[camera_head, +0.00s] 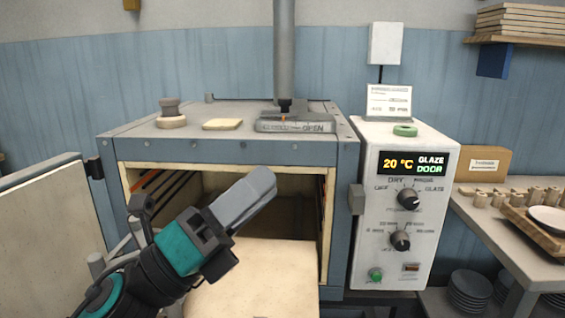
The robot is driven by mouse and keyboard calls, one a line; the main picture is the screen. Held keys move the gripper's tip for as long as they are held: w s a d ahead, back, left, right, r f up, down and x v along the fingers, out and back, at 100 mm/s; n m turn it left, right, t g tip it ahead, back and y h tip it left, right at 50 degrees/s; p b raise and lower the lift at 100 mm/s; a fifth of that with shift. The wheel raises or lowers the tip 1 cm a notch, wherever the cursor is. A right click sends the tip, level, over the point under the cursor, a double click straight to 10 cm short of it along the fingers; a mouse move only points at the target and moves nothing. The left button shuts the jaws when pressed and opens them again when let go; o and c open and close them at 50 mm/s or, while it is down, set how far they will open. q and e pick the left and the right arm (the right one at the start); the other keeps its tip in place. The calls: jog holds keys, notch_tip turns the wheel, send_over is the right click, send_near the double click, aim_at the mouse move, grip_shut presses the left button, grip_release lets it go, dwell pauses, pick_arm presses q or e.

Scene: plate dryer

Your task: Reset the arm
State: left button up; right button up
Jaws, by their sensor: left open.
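My left gripper (246,199) is in front of the open dryer, its arm coming in from the lower left. It is open, with nothing seen between its fingers. The dryer (228,151) is a grey metal box with a pale lining and a dark inside. Its door (45,240) stands swung open to the left. A pale board (255,285) lies at the opening, below and right of the gripper. The arm hides part of the opening's lower left. My right gripper is not in view.
The control box (400,265) stands right of the dryer, its display reading 20 °C, GLAZE and DOOR. A side table (487,225) at the right holds small pieces and a wooden tray (520,222) with a white dish. Stacked plates (470,288) sit below.

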pick_arm(q)
jog(key=w+a+f+n+t+y, duration=0.25)
jog(key=a+f+n+y, duration=0.6)
jog(key=n, duration=0.55)
jog(key=w+a+f+n+t+y, duration=0.1)
jog(key=a+f+n+t+y, duration=0.3)
jog(key=f+n+y, duration=0.85)
jog(key=s+a+f+n+g, duration=0.2)
jog(key=s+f+n+g, duration=0.3)
jog(key=s+f+g, duration=0.45)
jog(key=s+a+f+n+g, duration=0.3)
jog(key=s+f+n+g, duration=0.3)
jog(key=s, duration=0.6)
jog(key=w+d+f+t+h+p, duration=0.1)
jog(key=w+d+f+t+p, duration=0.1)
jog(key=w+f+t, duration=0.5)
jog(key=shift+w+d+m+t+h, duration=0.2)
jog(key=shift+d+m+t+h, duration=0.1)
jog(key=shift+d+m+t, duration=0.2)
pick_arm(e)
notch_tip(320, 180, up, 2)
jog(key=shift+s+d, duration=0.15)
pick_arm(q)
jog(key=shift+f, duration=0.1)
